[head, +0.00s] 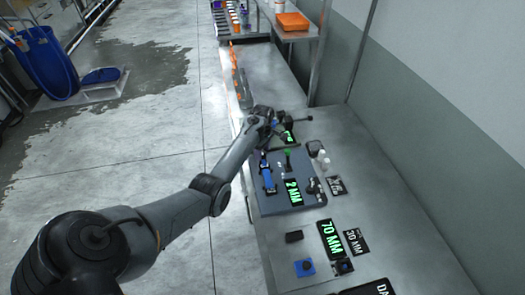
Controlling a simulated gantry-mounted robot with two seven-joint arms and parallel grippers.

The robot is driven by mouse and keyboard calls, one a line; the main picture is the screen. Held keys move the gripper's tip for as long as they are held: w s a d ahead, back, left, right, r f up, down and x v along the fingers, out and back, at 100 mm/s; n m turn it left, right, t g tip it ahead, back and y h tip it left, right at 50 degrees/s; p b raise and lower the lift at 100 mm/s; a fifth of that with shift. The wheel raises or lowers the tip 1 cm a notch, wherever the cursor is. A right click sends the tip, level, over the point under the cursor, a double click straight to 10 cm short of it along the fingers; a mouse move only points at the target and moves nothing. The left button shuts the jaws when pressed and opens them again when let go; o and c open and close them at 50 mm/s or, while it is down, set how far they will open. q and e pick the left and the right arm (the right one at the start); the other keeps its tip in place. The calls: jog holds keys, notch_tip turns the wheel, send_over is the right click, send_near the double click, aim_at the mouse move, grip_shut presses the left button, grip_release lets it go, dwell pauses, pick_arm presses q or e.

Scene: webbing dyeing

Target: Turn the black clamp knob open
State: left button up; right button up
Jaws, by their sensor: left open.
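My left gripper (270,122) is open at the far end of the blue-grey fixture plate (285,203), above the metal bench. Its fingers are small and dark here and partly hide what lies under them. A small black knob-like part (312,186) sits on the right side of the plate, apart from my gripper; I cannot tell for sure whether it is the clamp knob. A thin dark bar with a rounded end (307,118) shows just right of my gripper. My right gripper is not in view.
On the plate are a blue tool (267,178), a green-topped part (288,153) and a 2 MM sign (292,191). Nearer are a 70 MM sign (330,239), a black block (294,236) and a blue part (304,267). A wall bounds the bench on the right.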

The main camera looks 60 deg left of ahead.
pick_arm(q)
jog(key=c, duration=1)
jog(key=shift+c, duration=0.2)
